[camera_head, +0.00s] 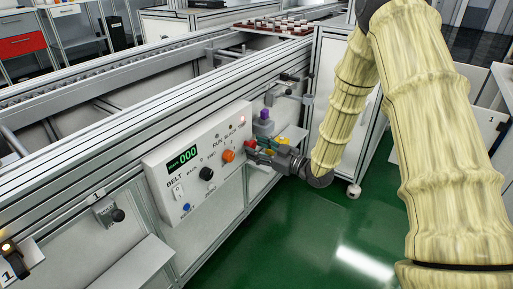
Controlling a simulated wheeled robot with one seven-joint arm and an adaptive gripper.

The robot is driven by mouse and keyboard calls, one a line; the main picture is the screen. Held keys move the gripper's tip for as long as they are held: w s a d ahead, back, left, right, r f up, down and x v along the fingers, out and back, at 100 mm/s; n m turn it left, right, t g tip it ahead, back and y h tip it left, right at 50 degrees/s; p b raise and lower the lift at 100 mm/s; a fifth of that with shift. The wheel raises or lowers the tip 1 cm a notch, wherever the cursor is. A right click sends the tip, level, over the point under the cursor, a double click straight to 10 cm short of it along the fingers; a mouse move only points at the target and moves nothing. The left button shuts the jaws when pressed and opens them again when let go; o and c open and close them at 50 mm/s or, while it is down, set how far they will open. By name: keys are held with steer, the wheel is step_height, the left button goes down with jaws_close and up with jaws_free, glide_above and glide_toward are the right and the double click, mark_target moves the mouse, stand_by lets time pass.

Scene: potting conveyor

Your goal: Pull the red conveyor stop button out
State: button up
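The white control panel (165,163) is on the side of the conveyor frame, left of my gripper. A small red button (249,145) shows at the panel's right end, right of an orange knob (228,155). My gripper (258,153) is at the red button, coming from the right, with its dark fingertips beside or around it. The fingers are small and partly overlap the button, so I cannot tell whether they touch it or how far they are apart. How far the button stands out from the panel cannot be seen.
The panel also has a black knob (206,173), a blue button (186,207) and a green display (183,158) reading 000. A purple-topped part (264,115) is fixed just above my gripper. The green floor (300,235) in front is clear.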

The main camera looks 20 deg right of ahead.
steer(key=shift+a, duration=0.25)
steer(key=v, duration=1.2)
steer(key=shift+w+d, duration=0.1)
stand_by(2.1)
